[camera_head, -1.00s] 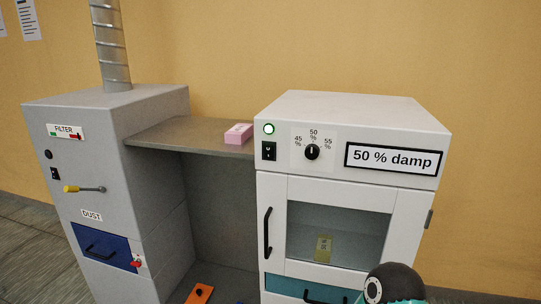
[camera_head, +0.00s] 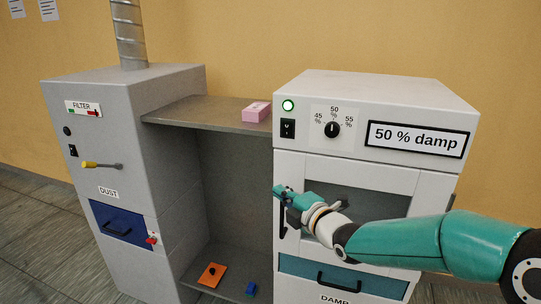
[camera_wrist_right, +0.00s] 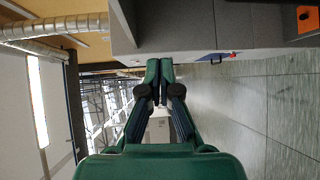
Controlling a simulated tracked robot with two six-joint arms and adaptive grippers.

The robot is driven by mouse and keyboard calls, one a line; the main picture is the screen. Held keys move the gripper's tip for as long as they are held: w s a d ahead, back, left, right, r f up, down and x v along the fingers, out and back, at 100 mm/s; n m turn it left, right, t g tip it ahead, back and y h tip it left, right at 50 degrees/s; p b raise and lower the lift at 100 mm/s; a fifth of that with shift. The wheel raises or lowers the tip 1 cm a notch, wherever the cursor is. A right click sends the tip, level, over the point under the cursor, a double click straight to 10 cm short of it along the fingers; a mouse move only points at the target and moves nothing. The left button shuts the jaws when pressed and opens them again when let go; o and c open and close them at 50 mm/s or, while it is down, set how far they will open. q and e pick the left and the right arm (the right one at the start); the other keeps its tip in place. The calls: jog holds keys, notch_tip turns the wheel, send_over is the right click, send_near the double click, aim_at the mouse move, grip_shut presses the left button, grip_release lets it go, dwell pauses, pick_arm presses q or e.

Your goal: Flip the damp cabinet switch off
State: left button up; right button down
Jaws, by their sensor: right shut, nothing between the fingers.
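The damp cabinet (camera_head: 375,90) is a white box at the right in the head view, with a "50 % damp" display (camera_head: 416,140). Its black rocker switch (camera_head: 288,128) sits at the upper left of the front, below a lit green lamp (camera_head: 288,105). My right gripper (camera_head: 279,190) is shut and empty. It is in front of the cabinet, below the switch and near the door handle (camera_head: 282,218), apart from the switch in the picture. In the right wrist view the closed fingers (camera_wrist_right: 160,70) point away. My left gripper is not in view.
A black dial (camera_head: 332,130) is right of the switch. A grey filter cabinet (camera_head: 125,165) stands at the left. A shelf (camera_head: 200,115) between them bears a pink block (camera_head: 256,111). An orange plate (camera_head: 212,275) and a blue block (camera_head: 251,288) lie below.

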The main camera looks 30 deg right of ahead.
jog(key=s+d+r+t+h, duration=0.1)
jog(key=s+d+r, duration=0.3)
jog(key=r, duration=0.6)
jog(key=shift+t+h+b, duration=0.35)
jog(key=shift+t+h, duration=0.05)
jog(key=shift+t, duration=0.3)
jog(key=p, duration=0.4)
send_near(283, 126)
jog(key=w+a, duration=0.3)
jog(key=w, duration=0.1)
jog(key=shift+w+d+r+p, duration=0.2)
jog(key=shift+w+d+p, duration=0.1)
jog(key=shift+d+p, duration=0.25)
jog(key=shift+w+d+r+p, duration=0.2)
jog(key=shift+w+d+p, duration=0.15)
jog(key=shift+d, duration=0.25)
jog(key=shift+w+d+p, duration=0.3)
jog(key=shift+w+d, duration=0.1)
jog(key=shift+d, duration=0.15)
